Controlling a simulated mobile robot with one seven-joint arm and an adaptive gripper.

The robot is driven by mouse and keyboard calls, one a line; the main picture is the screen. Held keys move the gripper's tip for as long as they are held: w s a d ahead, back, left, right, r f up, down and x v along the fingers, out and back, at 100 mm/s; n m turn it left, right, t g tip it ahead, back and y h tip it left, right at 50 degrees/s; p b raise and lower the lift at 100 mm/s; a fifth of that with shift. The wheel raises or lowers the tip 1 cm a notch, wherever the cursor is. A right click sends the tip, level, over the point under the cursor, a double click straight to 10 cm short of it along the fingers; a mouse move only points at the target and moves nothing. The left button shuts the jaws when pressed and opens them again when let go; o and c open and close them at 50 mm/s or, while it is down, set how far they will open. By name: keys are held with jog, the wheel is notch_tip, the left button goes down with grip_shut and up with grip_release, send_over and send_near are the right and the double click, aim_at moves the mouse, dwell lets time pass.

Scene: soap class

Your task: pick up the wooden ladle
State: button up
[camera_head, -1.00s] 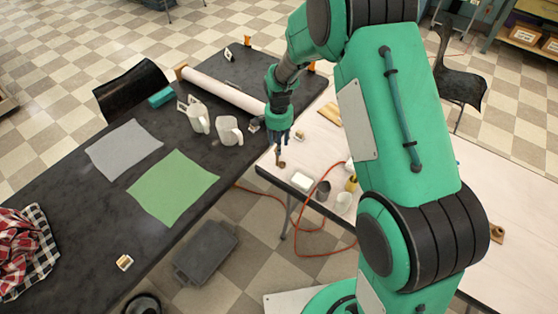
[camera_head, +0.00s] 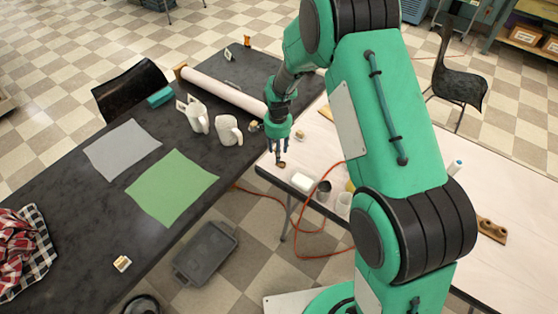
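A small brown wooden piece (camera_head: 281,164), which looks like the ladle, is at the near left edge of the pale table. It is too small to make out its bowl and handle clearly. My gripper (camera_head: 277,152) points down just above it, close to the corner where the pale table meets the dark table. Its fingers look apart, with the brown piece at or just below their tips. I cannot tell whether they touch it.
A white soap-like block (camera_head: 302,181), a dark cup (camera_head: 323,190) and a pale cup (camera_head: 343,203) stand close by on the pale table (camera_head: 405,150). White jugs (camera_head: 229,130) stand left on the dark table (camera_head: 95,205). A holed wooden piece (camera_head: 491,230) lies far right.

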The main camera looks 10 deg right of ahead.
dwell(0.4)
grip_shut()
jog(key=shift+r, duration=0.2)
jog(key=shift+r, duration=0.6)
notch_tip(320, 180, up, 2)
jog(key=shift+r+p, duration=0.15)
jog(key=shift+p, duration=0.5)
jog(key=s+d+r+p, duration=0.1)
jog(key=s+d+p, duration=0.1)
jog(key=s, duration=1.4)
